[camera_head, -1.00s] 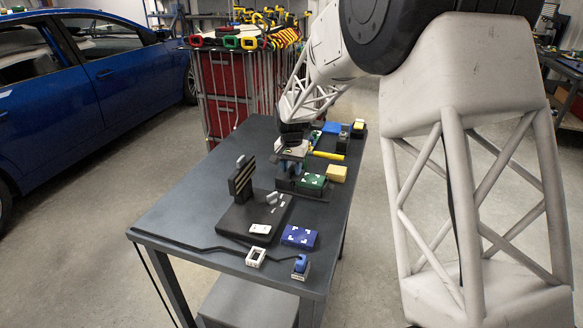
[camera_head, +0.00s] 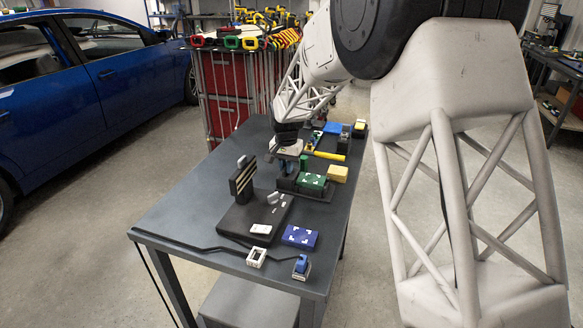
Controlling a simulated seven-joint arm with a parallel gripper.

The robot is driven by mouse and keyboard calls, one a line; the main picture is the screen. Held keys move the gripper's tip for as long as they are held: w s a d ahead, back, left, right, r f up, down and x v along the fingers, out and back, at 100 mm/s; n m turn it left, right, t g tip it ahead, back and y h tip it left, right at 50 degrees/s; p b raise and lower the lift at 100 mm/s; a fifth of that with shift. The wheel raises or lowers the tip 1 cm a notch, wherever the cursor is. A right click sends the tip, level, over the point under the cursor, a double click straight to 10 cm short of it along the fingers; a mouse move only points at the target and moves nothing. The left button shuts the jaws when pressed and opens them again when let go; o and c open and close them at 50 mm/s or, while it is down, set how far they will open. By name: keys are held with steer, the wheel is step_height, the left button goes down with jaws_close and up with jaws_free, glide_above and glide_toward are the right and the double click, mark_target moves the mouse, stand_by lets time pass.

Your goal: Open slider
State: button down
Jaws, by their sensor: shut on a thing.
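My gripper (camera_head: 286,170) points down at the dark fixture (camera_head: 314,196) on the right half of the table. It is small in this view, and its fingers are partly lost against the dark parts. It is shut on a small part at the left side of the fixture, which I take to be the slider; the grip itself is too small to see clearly. A green block (camera_head: 312,181) with white marks sits on the fixture, just right of my gripper.
On the dark table (camera_head: 186,219) stand a black upright board (camera_head: 242,181), a blue box (camera_head: 300,236), a white frame (camera_head: 256,257) and a small blue device (camera_head: 301,266). Yellow blocks (camera_head: 338,173) lie right of the fixture. The table's left part is clear.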

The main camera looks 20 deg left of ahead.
steer(key=shift+a, duration=0.25)
steer(key=c, duration=1.2)
jaws_free()
steer(key=shift+o, duration=0.2)
steer(key=shift+r, duration=0.1)
steer(key=shift+r, duration=3.8)
steer(key=shift+d, duration=0.1)
